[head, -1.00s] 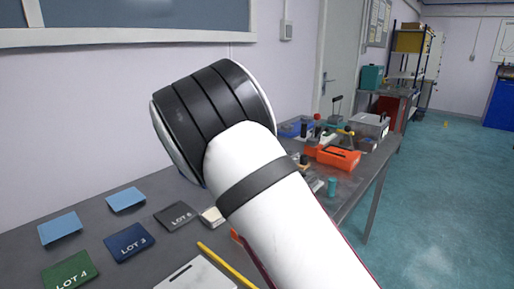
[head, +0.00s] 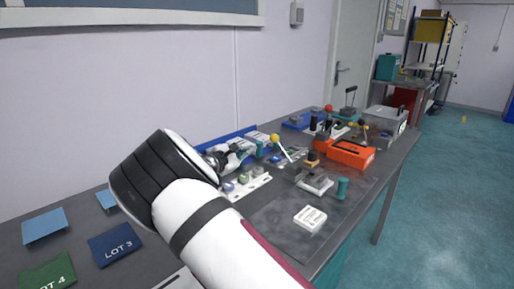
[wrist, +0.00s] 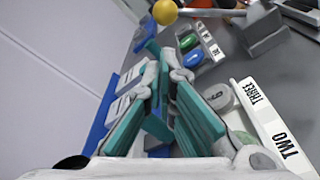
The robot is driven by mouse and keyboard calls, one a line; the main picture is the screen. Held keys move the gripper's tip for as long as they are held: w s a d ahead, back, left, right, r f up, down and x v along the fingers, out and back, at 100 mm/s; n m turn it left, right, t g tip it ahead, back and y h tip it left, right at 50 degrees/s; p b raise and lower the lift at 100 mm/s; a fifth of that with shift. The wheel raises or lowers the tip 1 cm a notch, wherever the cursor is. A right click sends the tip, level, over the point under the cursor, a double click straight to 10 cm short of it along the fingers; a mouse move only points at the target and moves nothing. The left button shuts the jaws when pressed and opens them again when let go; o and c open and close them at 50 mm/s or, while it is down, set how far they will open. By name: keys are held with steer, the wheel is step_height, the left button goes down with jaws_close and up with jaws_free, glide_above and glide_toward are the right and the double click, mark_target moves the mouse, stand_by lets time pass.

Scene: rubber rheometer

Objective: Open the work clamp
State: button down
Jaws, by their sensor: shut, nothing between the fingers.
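A lever with a yellow ball knob (head: 275,138) and a pale rod stands on the bench; it may belong to the work clamp, but I cannot tell for sure. In the wrist view the yellow knob (wrist: 165,12) is at the top, its metal rod running right to a grey block (wrist: 262,30). My gripper (head: 258,149) has teal fingers and is just left of the knob in the head view. In the wrist view my gripper (wrist: 163,75) is shut and empty, with the knob beyond the fingertips, apart from them in the picture. The clamp's base is partly hidden.
A white holder (head: 247,188) with round samples lies below my gripper; its labels (wrist: 283,146) read TWO and THREE. A blue tray (head: 215,143) lies by the wall. LOT cards lie left.

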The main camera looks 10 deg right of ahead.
steer(key=b+x, duration=0.1)
steer(key=x, duration=0.8)
steer(key=shift+d, duration=0.2)
